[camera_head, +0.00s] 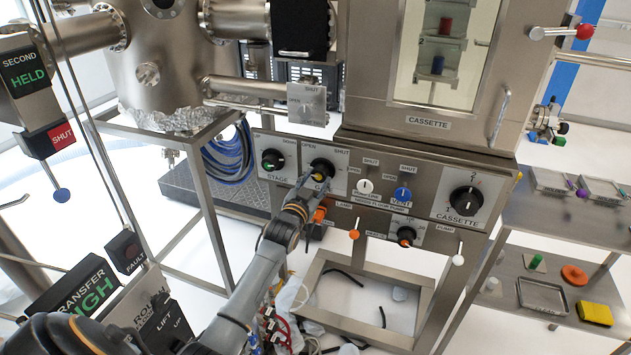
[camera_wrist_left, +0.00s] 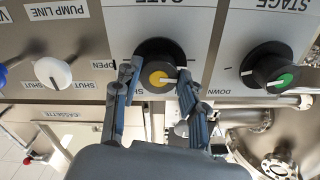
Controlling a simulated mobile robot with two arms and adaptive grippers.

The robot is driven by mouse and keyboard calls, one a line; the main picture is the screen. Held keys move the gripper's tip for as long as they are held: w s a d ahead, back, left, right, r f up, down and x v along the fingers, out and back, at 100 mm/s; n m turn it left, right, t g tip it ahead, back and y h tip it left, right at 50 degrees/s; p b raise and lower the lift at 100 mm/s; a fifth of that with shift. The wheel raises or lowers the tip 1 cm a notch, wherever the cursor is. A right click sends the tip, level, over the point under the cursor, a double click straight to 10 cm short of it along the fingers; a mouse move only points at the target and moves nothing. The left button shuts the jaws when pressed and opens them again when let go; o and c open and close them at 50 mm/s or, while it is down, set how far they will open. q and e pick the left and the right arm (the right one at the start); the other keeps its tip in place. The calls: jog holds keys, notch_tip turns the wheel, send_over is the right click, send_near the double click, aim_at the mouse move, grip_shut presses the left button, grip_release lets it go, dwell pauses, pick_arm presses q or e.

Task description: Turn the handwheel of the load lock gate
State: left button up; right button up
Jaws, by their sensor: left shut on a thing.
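The gate handwheel (camera_head: 321,168) is a black knob with a yellow centre on a white plate marked OPEN and SHUT. In the left wrist view the knob (camera_wrist_left: 157,60) appears upside down, with the GATE label above it. Its white pointer line points to the right in that view. My left gripper (camera_head: 314,182) reaches the knob from below left. In the left wrist view the fingers of my left gripper (camera_wrist_left: 157,88) lie on either side of the knob, shut on it. The fingers cover part of the plate's markings. My right gripper is not in view.
The green-centred stage knob (camera_head: 272,160) is close on the left. The white pump line knob (camera_head: 365,186), blue vent knob (camera_head: 402,194) and large cassette knob (camera_head: 466,201) are to the right. An orange-tipped lever (camera_head: 354,234) projects below. An open frame (camera_head: 330,262) stands beneath the panel.

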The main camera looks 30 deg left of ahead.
pick_arm(q)
jog(key=shift+r, duration=0.2)
jog(key=o, duration=1.1)
jog(key=shift+w+f, duration=0.1)
jog(key=shift+f, duration=0.05)
jog(key=shift+o, duration=0.2)
jog(key=v, duration=1.2)
jog(key=shift+d, duration=0.1)
